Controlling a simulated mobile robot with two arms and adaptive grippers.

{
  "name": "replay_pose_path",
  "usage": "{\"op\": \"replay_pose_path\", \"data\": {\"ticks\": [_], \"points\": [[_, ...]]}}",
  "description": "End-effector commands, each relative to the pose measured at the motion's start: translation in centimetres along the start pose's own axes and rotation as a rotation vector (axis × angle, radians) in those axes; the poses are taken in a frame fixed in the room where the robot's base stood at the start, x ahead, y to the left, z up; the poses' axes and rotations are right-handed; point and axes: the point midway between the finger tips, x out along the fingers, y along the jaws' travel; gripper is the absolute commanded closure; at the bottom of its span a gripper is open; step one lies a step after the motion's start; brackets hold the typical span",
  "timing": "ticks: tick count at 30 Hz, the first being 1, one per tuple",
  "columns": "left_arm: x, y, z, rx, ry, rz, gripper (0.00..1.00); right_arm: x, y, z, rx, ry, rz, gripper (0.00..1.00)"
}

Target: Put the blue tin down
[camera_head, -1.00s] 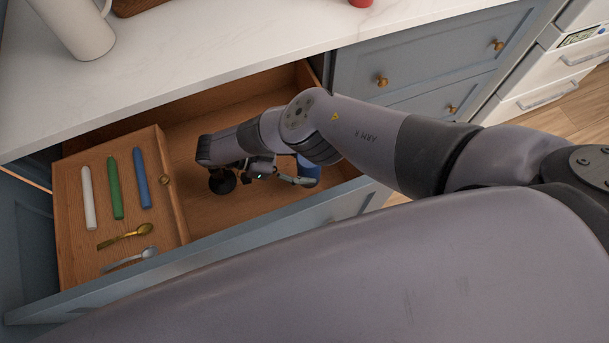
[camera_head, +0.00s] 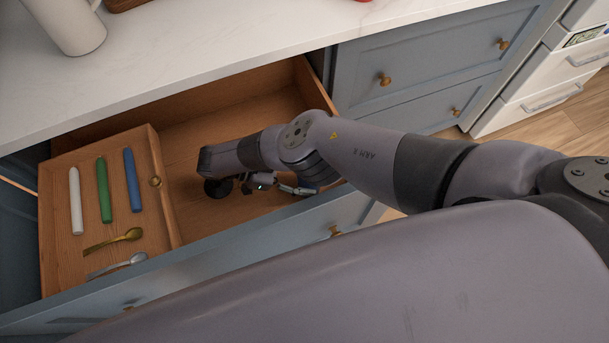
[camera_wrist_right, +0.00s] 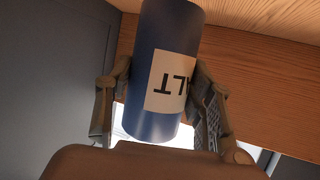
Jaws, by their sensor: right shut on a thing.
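The blue tin (camera_wrist_right: 155,55) has a cream label with letters reading "ALT" upside down in the right wrist view. My right gripper (camera_wrist_right: 160,98) is shut on it, one finger on each side. In the head view my right gripper (camera_head: 272,186) is low in the open drawer (camera_head: 200,205), towards its front panel. The tin is mostly hidden there behind my wrist and fingers. I cannot tell whether the tin touches the drawer floor. My left gripper is not in view.
A wooden tray (camera_head: 160,200) in the drawer's left part holds a white, a green and a blue stick, a gold spoon (camera_head: 115,241) and a silver spoon (camera_head: 118,264). A white jug (camera_head: 70,25) stands on the counter (camera_head: 180,60). The drawer floor behind my gripper is clear.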

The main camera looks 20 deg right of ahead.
Motion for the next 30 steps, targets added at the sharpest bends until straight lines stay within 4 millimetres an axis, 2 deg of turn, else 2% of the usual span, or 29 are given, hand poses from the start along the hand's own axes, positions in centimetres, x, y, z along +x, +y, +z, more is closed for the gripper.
{"op": "replay_pose_path", "data": {"ticks": [5,6,14,25,30], "points": [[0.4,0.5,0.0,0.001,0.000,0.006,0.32,0.1,0.0,0.3,0.001,0.001,0.000,0.89],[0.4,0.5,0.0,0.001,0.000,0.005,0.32,0.1,0.0,0.3,0.000,0.000,0.000,0.50],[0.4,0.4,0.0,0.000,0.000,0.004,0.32,0.1,0.0,0.3,0.000,0.000,0.000,0.33],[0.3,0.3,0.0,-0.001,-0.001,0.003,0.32,0.1,0.0,0.2,-0.001,0.000,0.000,0.31],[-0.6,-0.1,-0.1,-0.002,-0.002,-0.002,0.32,-0.2,0.1,-0.5,-0.001,0.000,0.001,0.31]]}}
